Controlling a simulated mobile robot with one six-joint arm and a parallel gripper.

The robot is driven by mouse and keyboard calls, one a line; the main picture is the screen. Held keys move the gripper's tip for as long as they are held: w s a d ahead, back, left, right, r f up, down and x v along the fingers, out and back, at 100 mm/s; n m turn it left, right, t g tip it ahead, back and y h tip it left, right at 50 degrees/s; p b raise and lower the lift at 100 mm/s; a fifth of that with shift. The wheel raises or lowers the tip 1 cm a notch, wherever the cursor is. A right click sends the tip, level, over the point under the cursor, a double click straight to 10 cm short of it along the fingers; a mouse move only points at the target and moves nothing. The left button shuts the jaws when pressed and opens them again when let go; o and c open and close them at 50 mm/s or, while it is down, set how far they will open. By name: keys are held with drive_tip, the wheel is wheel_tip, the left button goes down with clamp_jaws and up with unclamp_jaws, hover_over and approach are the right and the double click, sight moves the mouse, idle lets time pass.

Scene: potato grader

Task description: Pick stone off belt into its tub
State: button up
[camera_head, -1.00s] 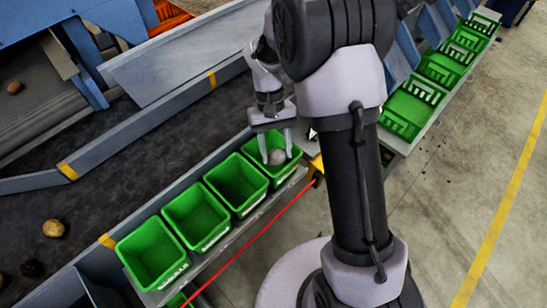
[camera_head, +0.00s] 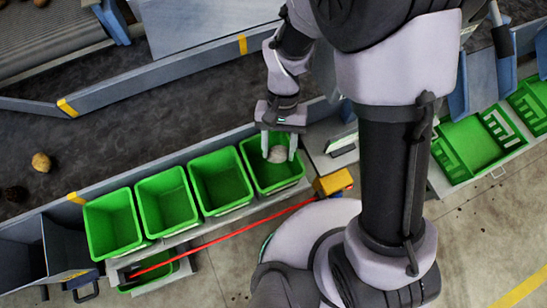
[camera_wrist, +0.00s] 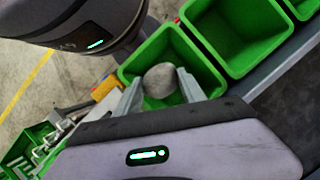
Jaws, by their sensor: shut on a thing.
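My gripper (camera_head: 279,146) is shut on a grey, rounded stone (camera_head: 277,155). In the wrist view the stone (camera_wrist: 160,81) sits between the two fingertips. The gripper points down over the rightmost green tub (camera_head: 259,178) of a row beside the belt. The stone appears over the mouth of this tub, at about rim height; its exact depth is hard to tell. The same tub also shows in the wrist view (camera_wrist: 203,66) around the stone. The dark belt (camera_head: 130,140) runs behind the tubs. Part of the stone is hidden by the fingers.
Several other green tubs (camera_head: 243,206) stand in the row to the left. A yellow-brown potato (camera_head: 41,162) and a dark lump (camera_head: 15,194) lie on the belt. A red cord (camera_head: 245,222) runs along the front. Green crates (camera_head: 470,148) stand at the right.

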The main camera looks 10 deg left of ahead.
wheel_tip(320, 180, down, 3)
drive_tip(key=shift+r+b, duration=0.2)
drive_tip(key=shift+b, duration=0.45)
drive_tip(key=shift+w+r, duration=0.1)
drive_tip(key=o, duration=1.6)
drive_tip(key=shift+c, duration=0.2)
drive_tip(key=shift+d, duration=0.1)
drive_tip(key=p+v, duration=0.3)
drive_tip(key=v, duration=0.4)
drive_tip(key=shift+w+r, duration=0.15)
drive_tip(key=shift+r, duration=0.15)
drive_tip(key=shift+f, duration=0.1)
